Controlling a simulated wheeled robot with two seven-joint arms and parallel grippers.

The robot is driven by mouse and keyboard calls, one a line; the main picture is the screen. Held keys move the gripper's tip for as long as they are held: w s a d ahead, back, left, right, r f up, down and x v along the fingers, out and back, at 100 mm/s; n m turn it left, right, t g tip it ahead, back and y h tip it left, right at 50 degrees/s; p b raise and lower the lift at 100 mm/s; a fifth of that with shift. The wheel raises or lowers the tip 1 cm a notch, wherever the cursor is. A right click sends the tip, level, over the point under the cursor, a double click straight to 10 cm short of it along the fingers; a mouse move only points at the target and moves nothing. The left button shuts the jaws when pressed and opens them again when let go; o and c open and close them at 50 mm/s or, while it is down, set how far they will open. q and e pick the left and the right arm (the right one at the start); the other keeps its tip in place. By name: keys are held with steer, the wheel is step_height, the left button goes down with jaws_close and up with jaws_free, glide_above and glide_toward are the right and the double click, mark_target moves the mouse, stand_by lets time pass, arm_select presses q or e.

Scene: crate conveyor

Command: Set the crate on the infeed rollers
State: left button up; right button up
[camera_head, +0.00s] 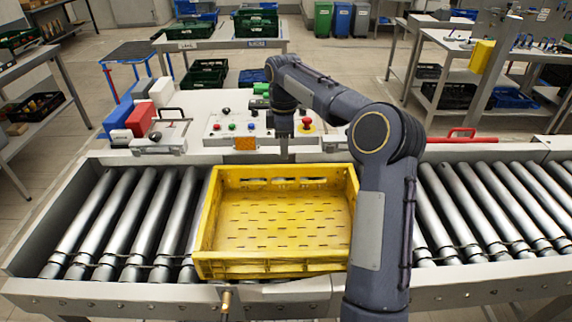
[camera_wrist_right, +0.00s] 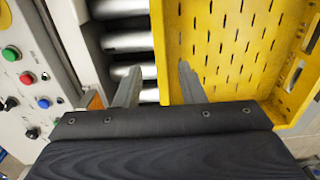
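The yellow crate (camera_head: 272,268) is empty and looks level, over the roller conveyor in the middle of the head view. Whether its base rests fully on the rollers (camera_head: 130,222) is hidden. My right gripper (camera_head: 284,154) points down at the crate's back wall. In the right wrist view the two fingers of the gripper (camera_wrist_right: 159,70) are spread, one on the inner side of the crate's edge (camera_wrist_right: 160,45) and one on the outer side, with a gap visible. My left gripper is not in view.
A control panel (camera_head: 245,128) with buttons and a red stop knob stands behind the crate. More rollers (camera_head: 490,205) lie to the right, past my right arm. Bare rollers lie left of the crate. Red, white and blue boxes (camera_head: 141,118) stand at the back left.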

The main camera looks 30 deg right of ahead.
steer(key=shift+s+a+r, duration=0.1)
steer(key=shift+r, duration=0.25)
steer(key=s+a+r+m+t, duration=0.1)
steer(key=s+a+r+m, duration=0.15)
steer(key=s, duration=0.25)
steer(key=s+a+r+m+t+y, duration=0.1)
steer(key=s+a, duration=0.2)
steer(key=s, duration=0.3)
steer(key=s+a+r+m+t, duration=0.1)
steer(key=s+a+r+m, duration=0.15)
steer(key=s, duration=0.25)
steer(key=s+a+f+m+t+y, duration=0.1)
steer(key=s+a+f+m, duration=0.2)
steer(key=s, duration=0.5)
steer(key=s+a+f+m+t+y, duration=0.1)
steer(key=s+a+f+m, duration=0.3)
steer(key=s, duration=0.4)
steer(key=shift+a+f+t+y, duration=0.3)
steer(key=shift+a+f+y, duration=0.1)
steer(key=shift+a+f, duration=0.45)
steer(key=shift+a+r, duration=0.1)
steer(key=shift+c, duration=0.5)
